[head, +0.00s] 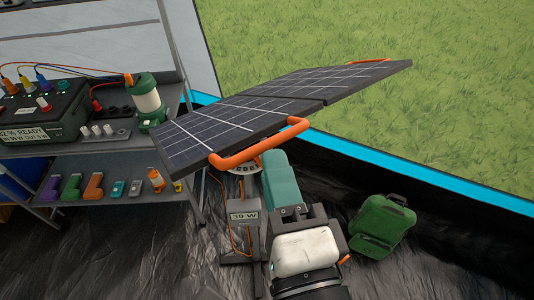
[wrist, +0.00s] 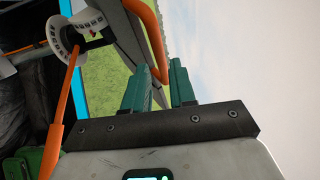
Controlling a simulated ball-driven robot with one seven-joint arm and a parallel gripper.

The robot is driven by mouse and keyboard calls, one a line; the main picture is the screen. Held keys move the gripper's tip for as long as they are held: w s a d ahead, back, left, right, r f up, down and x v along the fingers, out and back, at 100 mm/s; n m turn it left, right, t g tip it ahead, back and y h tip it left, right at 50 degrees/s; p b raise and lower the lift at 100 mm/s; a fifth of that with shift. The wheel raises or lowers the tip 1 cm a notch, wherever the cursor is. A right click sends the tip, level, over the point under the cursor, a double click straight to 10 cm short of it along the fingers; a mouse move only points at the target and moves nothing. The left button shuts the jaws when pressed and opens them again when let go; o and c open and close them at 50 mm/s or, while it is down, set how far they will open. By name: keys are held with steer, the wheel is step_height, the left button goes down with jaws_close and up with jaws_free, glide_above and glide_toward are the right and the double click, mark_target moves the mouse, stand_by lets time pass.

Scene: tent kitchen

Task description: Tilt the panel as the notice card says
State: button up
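The solar panel (head: 300,92), two dark hinged-looking sections with an orange handle (head: 262,145) on its near edge, stands tilted at centre in the head view. The handle also shows in the wrist view (wrist: 150,42). A white dial (head: 245,167) with partly hidden lettering is below the panel; its curved scale shows in the wrist view (wrist: 88,20). My gripper (wrist: 160,75) has teal fingers spread apart, with the handle's lower end appearing between or just beyond their tips; contact is unclear. In the head view my gripper is just below the handle. No notice card is readable.
A green backpack (head: 382,225) lies right of my arm. The shelf (head: 120,147) at left holds a power station (head: 40,112), a lantern (head: 147,102) and small items. The tent wall edge runs along the right.

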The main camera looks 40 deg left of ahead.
mark_target(267, 142)
steer(key=shift+p+x, duration=1)
steer(key=shift+x, duration=1.7)
steer(key=shift+c, duration=0.2)
jaws_close()
